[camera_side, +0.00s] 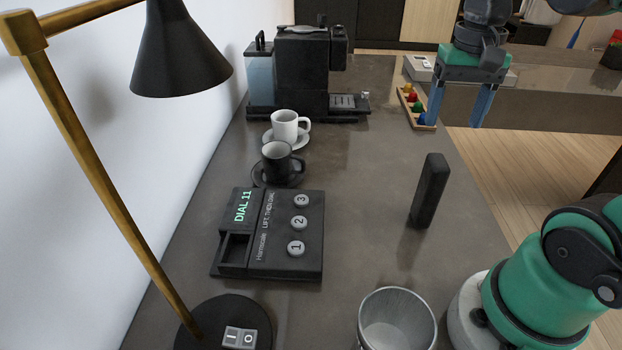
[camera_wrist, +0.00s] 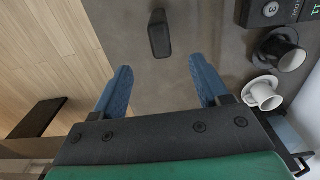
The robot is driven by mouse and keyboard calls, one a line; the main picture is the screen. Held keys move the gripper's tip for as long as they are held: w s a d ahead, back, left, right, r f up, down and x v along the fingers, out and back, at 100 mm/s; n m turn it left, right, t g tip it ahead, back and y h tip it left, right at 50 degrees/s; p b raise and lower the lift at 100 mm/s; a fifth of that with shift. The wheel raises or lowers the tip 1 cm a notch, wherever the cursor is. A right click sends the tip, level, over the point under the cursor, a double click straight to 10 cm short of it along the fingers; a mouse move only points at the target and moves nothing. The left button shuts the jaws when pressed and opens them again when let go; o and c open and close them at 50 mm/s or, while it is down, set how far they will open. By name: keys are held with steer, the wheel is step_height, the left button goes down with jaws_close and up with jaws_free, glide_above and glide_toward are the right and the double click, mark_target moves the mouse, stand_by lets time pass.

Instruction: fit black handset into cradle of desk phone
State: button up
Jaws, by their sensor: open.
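The black handset (camera_side: 429,190) stands upright on the right part of the counter, apart from the phone. In the wrist view the handset (camera_wrist: 159,37) shows ahead of the fingertips, between their lines. The desk phone (camera_side: 270,236) lies flat at left centre, with numbered buttons, a green "DIAL 11" display and an empty recessed cradle (camera_side: 235,249) at its left side. A corner of the phone (camera_wrist: 270,12) shows in the wrist view. My gripper (camera_side: 456,121) is open and empty with blue fingers, above the counter's right edge, beyond the handset; it also shows in the wrist view (camera_wrist: 163,88).
A black cup (camera_side: 277,160) and a white cup (camera_side: 286,126) on saucers stand behind the phone. A coffee machine (camera_side: 305,75) is at the back. A lamp (camera_side: 185,50) and a metal bin (camera_side: 397,322) are in front. A tray of coloured balls (camera_side: 415,106) lies near my gripper. The counter between phone and handset is clear.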

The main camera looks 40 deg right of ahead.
steer(key=w+a+f+n+t, duration=0.4)
steer(key=w+a+n+t, duration=0.1)
steer(key=a+n, duration=0.1)
steer(key=shift+w+a+f+n+h, duration=0.25)
steer(key=shift+a+f+n+h, duration=0.05)
steer(key=shift+a+f+n, duration=0.1)
steer(key=o, duration=0.5)
steer(key=shift+w+a+f+n+t, duration=0.2)
steer(key=shift+w+a+n+t, duration=0.1)
steer(key=shift+a+n+t, duration=0.3)
steer(key=shift+w+a+f+n+t, duration=0.15)
steer(key=shift+w+a+n+t, duration=0.1)
steer(key=shift+a+n+t, duration=0.3)
step_height(320, 180, up, 5)
steer(key=m+g, duration=0.7)
steer(key=m, duration=1.9)
glide_above(440, 159)
steer(key=shift+a, duration=0.15)
steer(key=shift+m, duration=0.55)
step_height(440, 159, down, 5)
steer(key=shift+f, duration=3.15)
